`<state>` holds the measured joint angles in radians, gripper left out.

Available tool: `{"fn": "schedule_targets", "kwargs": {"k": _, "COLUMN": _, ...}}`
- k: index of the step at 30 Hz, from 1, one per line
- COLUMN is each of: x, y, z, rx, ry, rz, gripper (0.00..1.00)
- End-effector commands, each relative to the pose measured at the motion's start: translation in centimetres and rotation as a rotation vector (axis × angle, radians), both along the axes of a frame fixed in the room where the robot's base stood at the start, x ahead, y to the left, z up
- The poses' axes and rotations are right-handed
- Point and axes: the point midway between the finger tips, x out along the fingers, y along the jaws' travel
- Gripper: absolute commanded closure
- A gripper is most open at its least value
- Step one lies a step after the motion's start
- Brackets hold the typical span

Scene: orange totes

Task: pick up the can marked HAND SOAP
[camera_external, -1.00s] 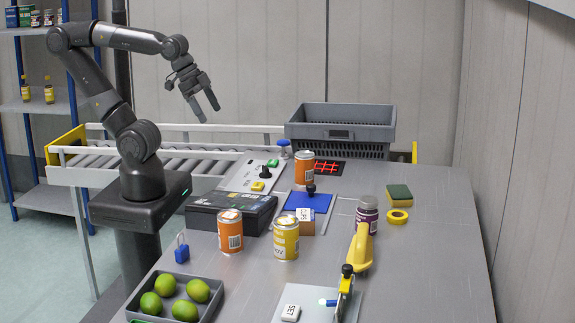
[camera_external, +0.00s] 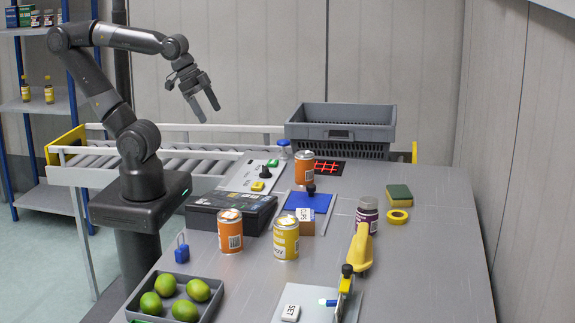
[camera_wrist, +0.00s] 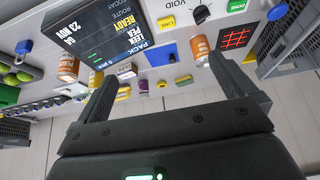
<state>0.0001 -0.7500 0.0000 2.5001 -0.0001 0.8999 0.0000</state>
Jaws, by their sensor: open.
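No label reading HAND SOAP is legible. An orange can (camera_external: 230,231) stands at the front left, beside a yellow can (camera_external: 285,239). Another orange can (camera_external: 304,167) stands at the back, and a purple can (camera_external: 367,215) stands to the right. The wrist view shows orange cans at its left (camera_wrist: 69,68) and right (camera_wrist: 201,48), with the yellow can (camera_wrist: 96,79) and purple can (camera_wrist: 143,87) between them. My gripper (camera_external: 204,103) is open and empty, high above the back of the table, apart from every can; its two fingers (camera_wrist: 168,82) also show in the wrist view.
A dark screen box (camera_external: 225,209) lies behind the front cans. A grey tray of limes (camera_external: 210,306) is at the front left. A grey tote (camera_external: 340,116) stands at the back. The table's right side is largely clear.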

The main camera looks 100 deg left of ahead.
Motion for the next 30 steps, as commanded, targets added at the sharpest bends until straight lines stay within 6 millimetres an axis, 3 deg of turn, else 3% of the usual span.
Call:
{"fn": "schedule_targets", "kwargs": {"k": 5, "x": 0.0, "y": 0.0, "z": 0.0, "rx": 0.0, "ry": 0.0, "rz": 0.0, "gripper": 0.0}}
{"fn": "schedule_targets", "kwargs": {"k": 13, "x": 0.0, "y": 0.0, "z": 0.0, "rx": 0.0, "ry": 0.0, "rz": 0.0, "gripper": 0.21}}
{"fn": "schedule_targets", "kwargs": {"k": 21, "x": 0.2, "y": 0.0, "z": 0.0, "rx": -0.002, "ry": 0.002, "rz": -0.003, "gripper": 0.21}}
{"fn": "schedule_targets", "kwargs": {"k": 26, "x": 2.4, "y": 0.1, "z": -0.3, "rx": -0.018, "ry": 0.013, "rz": -0.043, "gripper": 0.21}}
{"fn": "schedule_targets", "kwargs": {"k": 30, "x": 6.2, "y": 0.7, "z": -1.1, "rx": -0.043, "ry": 0.013, "rz": -0.1, "gripper": 0.21}}
